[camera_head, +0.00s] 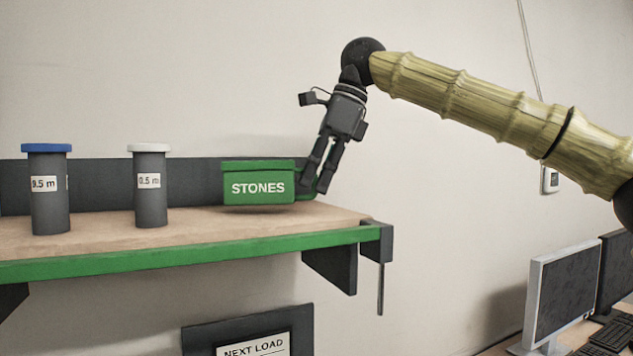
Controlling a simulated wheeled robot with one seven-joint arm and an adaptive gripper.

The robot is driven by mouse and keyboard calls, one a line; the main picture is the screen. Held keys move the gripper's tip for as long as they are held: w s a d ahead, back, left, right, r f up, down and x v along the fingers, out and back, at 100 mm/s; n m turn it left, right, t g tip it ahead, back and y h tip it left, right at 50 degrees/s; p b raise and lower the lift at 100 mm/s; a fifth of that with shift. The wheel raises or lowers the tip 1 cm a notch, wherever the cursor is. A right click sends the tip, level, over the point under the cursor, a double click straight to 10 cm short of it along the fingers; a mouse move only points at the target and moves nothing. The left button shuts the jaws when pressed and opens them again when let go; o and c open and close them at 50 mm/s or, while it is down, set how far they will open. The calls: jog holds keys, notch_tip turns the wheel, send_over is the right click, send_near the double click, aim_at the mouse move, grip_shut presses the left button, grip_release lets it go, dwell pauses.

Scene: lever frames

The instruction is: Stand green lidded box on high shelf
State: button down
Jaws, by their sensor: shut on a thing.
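The green lidded box (258,184), labelled "STONES", is upright at the right end of the high shelf (180,262). Its underside is at or just above the wooden top; I cannot tell whether it touches. My gripper (318,184) reaches down from the upper right and is shut on the box at its right side, by what looks like a green handle. The fingertips are partly hidden by the box's right edge.
A grey canister with a blue lid (49,190) and one with a white lid (150,187) stand on the shelf to the left. A dark back panel (100,185) runs behind. Below are a "NEXT LOAD" sign (252,345) and a monitor (563,290). Shelf room is free between the box and the white-lidded canister.

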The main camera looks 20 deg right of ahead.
jog(key=shift+w+d+f, duration=0.1)
jog(key=shift+d+f, duration=0.1)
jog(key=shift+f, duration=0.75)
jog(key=shift+a, duration=0.1)
jog(key=c, duration=1.5)
grip_release()
jog(key=b+v, duration=0.3)
jog(key=v, duration=0.9)
jog(key=shift+r, duration=0.1)
